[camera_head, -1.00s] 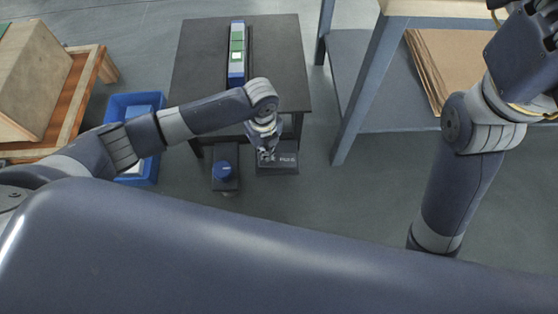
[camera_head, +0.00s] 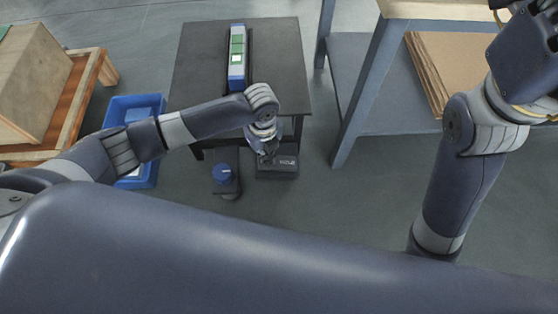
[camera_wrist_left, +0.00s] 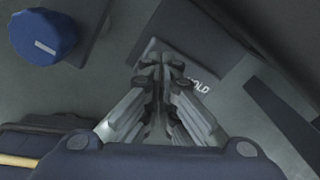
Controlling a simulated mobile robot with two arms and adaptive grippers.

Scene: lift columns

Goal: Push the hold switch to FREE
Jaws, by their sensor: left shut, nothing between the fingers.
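The hold switch sits on a dark box (camera_head: 284,172) at the front of the dark table; white lettering ending in "OLD" (camera_wrist_left: 200,86) shows on it in the left wrist view. My left gripper (camera_head: 267,157) is shut and empty, with its fingertips at the left part of this box. In the left wrist view the shut fingers (camera_wrist_left: 160,62) cover part of the box beside the lettering. The switch lever and its position are hidden or too small to tell. I cannot tell whether the fingers touch it. My right gripper is not clearly in view; its arm stands at the right.
A blue knob (camera_head: 222,173) on a dark box stands just left of the switch box; it also shows in the left wrist view (camera_wrist_left: 42,36). A blue crate (camera_head: 150,172) is left, a workbench (camera_head: 350,110) right.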

